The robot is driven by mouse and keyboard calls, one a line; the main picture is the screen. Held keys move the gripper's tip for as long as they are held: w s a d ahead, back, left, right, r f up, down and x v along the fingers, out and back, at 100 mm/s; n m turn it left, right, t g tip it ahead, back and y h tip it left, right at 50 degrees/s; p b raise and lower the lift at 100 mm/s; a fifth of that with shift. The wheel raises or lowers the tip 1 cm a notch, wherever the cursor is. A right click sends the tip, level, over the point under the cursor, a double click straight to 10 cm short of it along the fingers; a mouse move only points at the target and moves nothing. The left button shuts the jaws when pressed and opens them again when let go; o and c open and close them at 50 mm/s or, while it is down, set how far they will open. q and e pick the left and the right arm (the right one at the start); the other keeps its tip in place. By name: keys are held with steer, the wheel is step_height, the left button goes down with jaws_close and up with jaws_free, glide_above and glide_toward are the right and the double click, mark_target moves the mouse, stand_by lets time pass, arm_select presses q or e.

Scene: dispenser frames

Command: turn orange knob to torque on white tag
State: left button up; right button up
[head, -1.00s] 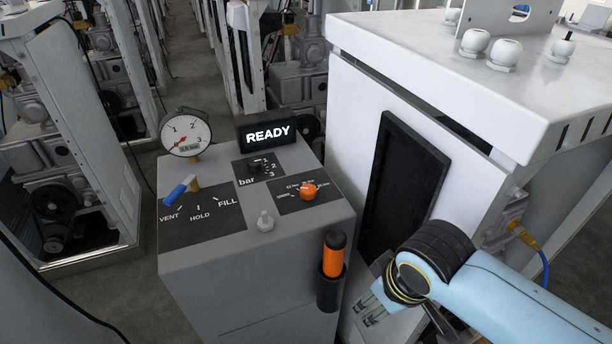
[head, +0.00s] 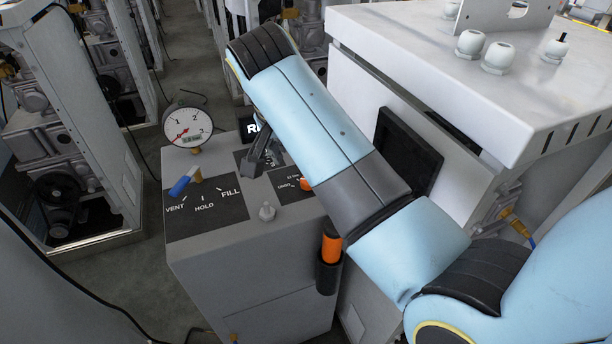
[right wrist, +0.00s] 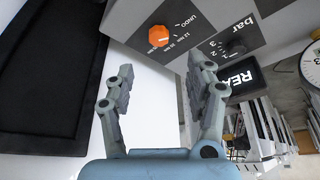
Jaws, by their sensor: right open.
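The orange knob (head: 305,184) is on a dark label plate on top of the grey cabinet, mostly hidden by my right arm in the head view. In the right wrist view the whole knob (right wrist: 158,36) shows, with a pale mark on its face and printed markings beside it, among them UNDO and Nm values. My right gripper (right wrist: 160,72) is open and empty, its fingers apart and short of the knob. In the head view the right gripper (head: 262,156) is partly hidden by its arm, above the cabinet top. I can make out no white tag with a torque. My left gripper is not in view.
An orange-handled tool (head: 331,246) sits in a front holder. A white-topped cabinet (head: 400,45) stands right.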

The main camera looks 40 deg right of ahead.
steer(key=x, duration=1)
steer(key=shift+d+f, duration=0.2)
jaws_close()
